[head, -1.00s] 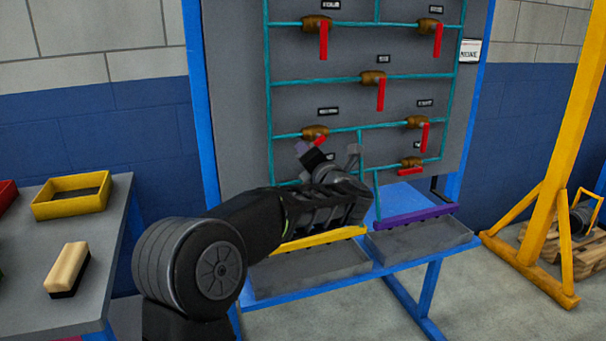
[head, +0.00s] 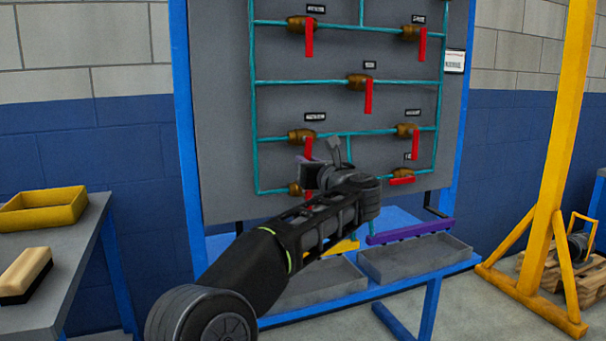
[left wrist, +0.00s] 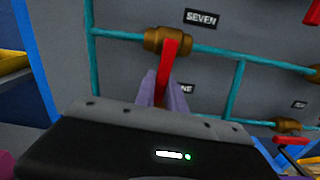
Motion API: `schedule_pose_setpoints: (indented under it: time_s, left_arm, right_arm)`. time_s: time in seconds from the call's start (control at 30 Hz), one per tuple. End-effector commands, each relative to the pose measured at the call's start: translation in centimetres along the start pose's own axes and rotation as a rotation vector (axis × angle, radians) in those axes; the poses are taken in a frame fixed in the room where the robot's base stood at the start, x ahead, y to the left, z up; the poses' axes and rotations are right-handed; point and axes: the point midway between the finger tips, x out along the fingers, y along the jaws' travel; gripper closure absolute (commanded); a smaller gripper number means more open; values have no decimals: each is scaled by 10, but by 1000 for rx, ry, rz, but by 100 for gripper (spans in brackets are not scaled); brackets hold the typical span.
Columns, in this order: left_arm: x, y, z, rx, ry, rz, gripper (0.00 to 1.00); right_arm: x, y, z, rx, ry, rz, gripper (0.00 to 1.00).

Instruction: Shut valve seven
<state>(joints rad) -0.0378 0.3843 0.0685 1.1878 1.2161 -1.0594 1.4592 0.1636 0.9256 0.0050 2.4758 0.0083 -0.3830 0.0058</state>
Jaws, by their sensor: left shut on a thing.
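Valve seven has a brass body (left wrist: 167,40) on a teal pipe, under a black SEVEN label (left wrist: 201,17) in the left wrist view. Its red handle (left wrist: 168,68) hangs down across the pipe, slightly tilted. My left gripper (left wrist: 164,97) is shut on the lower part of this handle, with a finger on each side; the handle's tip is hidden. In the head view the valve seven body (head: 301,136) is at the panel's left, and my left gripper (head: 312,168) is just below it. My right gripper is not in view.
Another brass valve (head: 295,188) sits close below, partly hidden by my gripper. A lower right valve has its red handle (head: 402,180) along the pipe. Grey trays (head: 415,262) and a purple bar (head: 410,231) are below the panel. A table (head: 60,270) stands at left.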

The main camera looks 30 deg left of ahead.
Motion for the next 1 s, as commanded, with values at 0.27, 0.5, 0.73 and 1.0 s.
schedule_pose_setpoints:
  time_s: [0.27,0.5,0.73,1.0]
  left_arm:
    - [0,-5,-2,-79,2,0,100]
    - [0,-6,-1,-90,3,-1,100]
    - [0,-6,0,-90,2,-2,81]
    - [0,-5,0,-88,1,0,64]
  right_arm:
    - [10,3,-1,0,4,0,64]
    - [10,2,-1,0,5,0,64]
    - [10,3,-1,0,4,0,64]
    - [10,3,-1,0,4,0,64]
